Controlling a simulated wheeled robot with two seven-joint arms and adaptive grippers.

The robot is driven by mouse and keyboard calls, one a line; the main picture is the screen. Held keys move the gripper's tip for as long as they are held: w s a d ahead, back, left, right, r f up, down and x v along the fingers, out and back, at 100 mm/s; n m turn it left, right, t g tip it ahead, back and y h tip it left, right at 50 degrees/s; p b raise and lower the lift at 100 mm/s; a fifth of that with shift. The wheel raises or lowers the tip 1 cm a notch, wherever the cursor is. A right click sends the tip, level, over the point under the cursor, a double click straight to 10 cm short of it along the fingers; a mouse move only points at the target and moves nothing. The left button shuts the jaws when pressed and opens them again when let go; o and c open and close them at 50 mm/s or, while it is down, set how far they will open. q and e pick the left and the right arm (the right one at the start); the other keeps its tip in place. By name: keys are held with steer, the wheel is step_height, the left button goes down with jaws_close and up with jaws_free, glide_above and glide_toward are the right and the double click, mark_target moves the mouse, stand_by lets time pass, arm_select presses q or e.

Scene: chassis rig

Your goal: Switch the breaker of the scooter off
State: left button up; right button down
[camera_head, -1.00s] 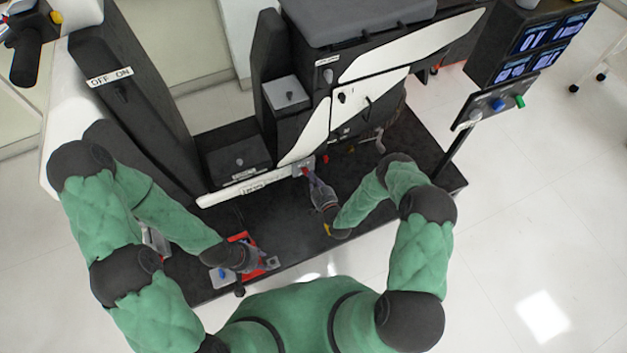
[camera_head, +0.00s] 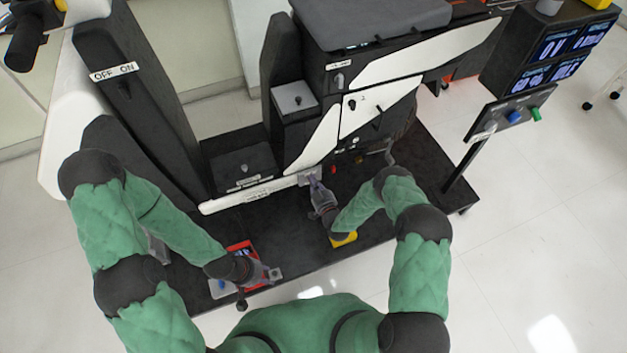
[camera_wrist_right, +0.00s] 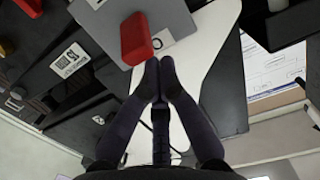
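The scooter (camera_head: 345,65) stands on a black platform. A red block-like switch, which looks like the breaker (camera_wrist_right: 136,38), sits on a grey plate (camera_wrist_right: 185,22) in the right wrist view. In the head view this plate (camera_head: 309,175) is at the tip of my right gripper (camera_head: 316,184), and the switch is hard to make out. In the right wrist view my right gripper (camera_wrist_right: 158,77) has its fingertips together with nothing visible between them. The tips are just below the red switch; contact cannot be told. My left gripper (camera_head: 272,275) is low over a red-edged device (camera_head: 238,248); its fingers are unclear.
An OFF ON label (camera_head: 114,72) is on the dark upright at left. A panel with blue and green knobs (camera_head: 510,115) stands on a post at right, below display screens (camera_head: 550,45). A red knob (camera_head: 333,170) is right of the plate. The black platform (camera_head: 425,155) has bare room at right.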

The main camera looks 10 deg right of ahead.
steer(key=shift+s+f+t, duration=0.35)
steer(key=shift+f+t, duration=0.1)
steer(key=shift+t, duration=0.35)
steer(key=shift+s+d+f+t+y, duration=0.1)
steer(key=shift+s+f+t, duration=0.15)
steer(key=shift+f, duration=0.15)
steer(key=shift+s+f+t+y, duration=0.1)
steer(key=shift+f+t, duration=0.1)
steer(key=shift+f, duration=0.25)
steer(key=shift+s+d+f+t+y, duration=0.1)
steer(key=shift+s+f+t, duration=0.15)
steer(key=shift+f, duration=0.15)
steer(key=shift+w, duration=0.1)
